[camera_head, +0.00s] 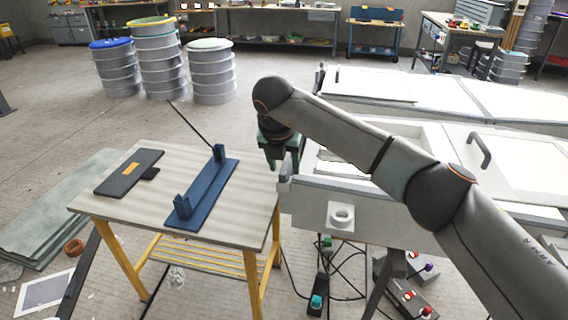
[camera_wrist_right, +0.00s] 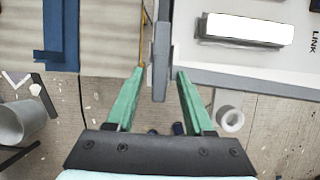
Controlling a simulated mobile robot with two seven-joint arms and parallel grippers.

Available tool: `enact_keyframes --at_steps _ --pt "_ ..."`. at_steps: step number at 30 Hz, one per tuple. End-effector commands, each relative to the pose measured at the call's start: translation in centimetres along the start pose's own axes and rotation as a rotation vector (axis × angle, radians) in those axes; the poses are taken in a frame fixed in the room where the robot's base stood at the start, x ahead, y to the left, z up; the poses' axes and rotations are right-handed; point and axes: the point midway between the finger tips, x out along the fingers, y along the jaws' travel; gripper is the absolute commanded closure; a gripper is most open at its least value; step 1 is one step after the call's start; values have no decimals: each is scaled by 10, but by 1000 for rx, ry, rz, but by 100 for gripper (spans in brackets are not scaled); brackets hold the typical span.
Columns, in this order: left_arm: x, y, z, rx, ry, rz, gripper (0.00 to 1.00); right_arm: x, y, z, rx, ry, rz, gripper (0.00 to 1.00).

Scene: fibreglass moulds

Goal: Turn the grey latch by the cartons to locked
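A grey latch (camera_wrist_right: 160,62) stands at the edge of the white mould unit; it also shows at the unit's left corner in the head view (camera_head: 285,172). My right gripper (camera_wrist_right: 155,75) has green fingers, spread apart, one on each side of the latch's lower end in the wrist view, with gaps on both sides. In the head view the gripper (camera_head: 277,150) points down over that corner, partly hidden by its own wrist. I cannot read the latch's locked or unlocked marking. No cartons can be made out. My left gripper is not in view.
A table (camera_head: 95,205) with a blue bracket (camera_head: 205,193) and a dark plate (camera_head: 130,172) stands just left of the unit. A white round fitting (camera_head: 341,215) sticks out of the unit's front. Cables and pedals lie below. Drums (camera_head: 160,60) stand far back.

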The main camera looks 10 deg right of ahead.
Motion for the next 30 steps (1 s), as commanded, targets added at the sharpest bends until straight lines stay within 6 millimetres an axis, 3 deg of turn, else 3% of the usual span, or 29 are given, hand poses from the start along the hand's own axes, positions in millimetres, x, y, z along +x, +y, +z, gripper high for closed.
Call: enact_keyframes --at_steps 6,10,24,30 --pt "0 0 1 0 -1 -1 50 0 0 0 -1 1 0 48" --pt "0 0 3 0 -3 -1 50 -12 0 0 -2 -2 2 48" --pt "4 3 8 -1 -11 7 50 -105 0 0 -2 -2 2 48" --pt "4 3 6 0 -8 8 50 -123 0 0 -1 0 0 48"
